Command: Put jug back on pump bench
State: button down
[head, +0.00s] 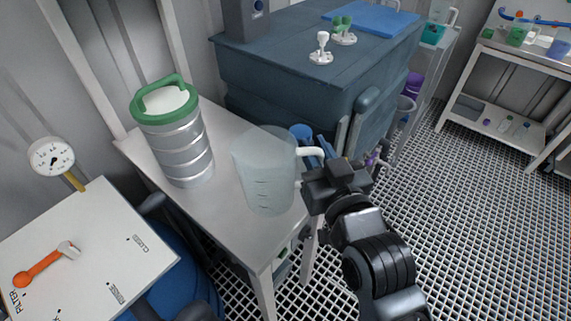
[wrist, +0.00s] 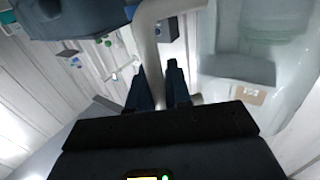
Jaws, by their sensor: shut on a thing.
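The jug (head: 264,172) is clear and pale with a white handle (head: 311,152) on its right side. It is upright in the head view, over the front right part of the pale bench (head: 232,222), which I take as the pump bench. I cannot tell whether its base touches the top. My gripper (head: 312,176) comes from the right and is shut on the handle. In the wrist view the two dark fingers (wrist: 160,88) are on either side of the pale handle (wrist: 148,45), and the clear jug wall (wrist: 245,95) fills the right side.
A ribbed metal vessel with a green top (head: 178,135) stands on the bench, left of the jug. A white panel with an orange lever (head: 42,268) is at lower left. A large blue-grey chest (head: 290,75) stands behind. Open grating floor (head: 465,210) lies to the right.

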jog(key=w+a+f, duration=0.2)
jog(key=a+f, duration=0.2)
jog(key=f, duration=0.2)
jog(key=shift+f+b, duration=0.3)
jog(key=shift+f, duration=0.1)
jog(key=shift+f, duration=0.2)
jog(key=c, duration=1.1)
grip_release()
jog(key=shift+o, duration=0.2)
